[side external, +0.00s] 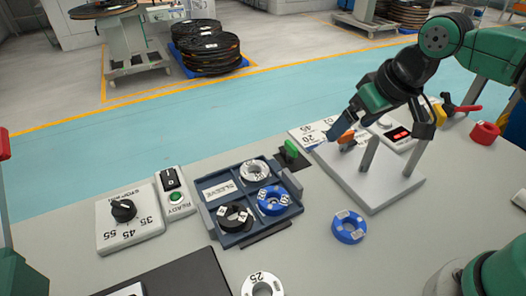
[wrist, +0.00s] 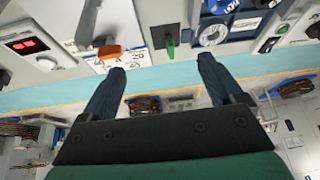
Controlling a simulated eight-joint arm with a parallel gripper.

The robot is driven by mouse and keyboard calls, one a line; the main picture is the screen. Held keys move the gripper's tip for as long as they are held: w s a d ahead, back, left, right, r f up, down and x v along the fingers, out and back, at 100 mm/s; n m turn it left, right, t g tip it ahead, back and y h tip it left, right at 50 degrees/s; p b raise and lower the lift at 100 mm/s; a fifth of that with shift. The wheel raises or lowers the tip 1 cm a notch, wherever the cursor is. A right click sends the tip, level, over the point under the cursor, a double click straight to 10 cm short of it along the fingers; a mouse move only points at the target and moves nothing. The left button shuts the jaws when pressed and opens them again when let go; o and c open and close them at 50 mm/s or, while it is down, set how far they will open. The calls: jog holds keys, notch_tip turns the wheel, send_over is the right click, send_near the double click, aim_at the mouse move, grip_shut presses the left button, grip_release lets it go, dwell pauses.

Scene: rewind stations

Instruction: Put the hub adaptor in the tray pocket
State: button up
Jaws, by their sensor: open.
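Several ring-shaped parts are in view, and I cannot tell for sure which is the hub adaptor. A blue ring (side external: 349,226) lies flat on the table, right of the dark blue tray (side external: 208,222). A white ring marked 25 (side external: 262,286) lies at the bottom edge, partly cut off. The tray holds a white ring (side external: 255,171), a blue ring (side external: 273,200) and a black ring (side external: 234,216); a label plate (side external: 222,190) is at its left. My gripper (side external: 385,122) is open above the grey fixture, apart from the rings. In the wrist view its fingers (wrist: 160,68) are spread and empty.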

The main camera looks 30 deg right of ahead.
jog(key=d, duration=0.1)
jog(key=s+d+t, duration=0.1)
jog(key=s+d+f+t, duration=0.1)
jog(key=shift+d+f+m+h, duration=0.1)
jog(key=shift+d+m+h, duration=0.2)
dwell(0.4)
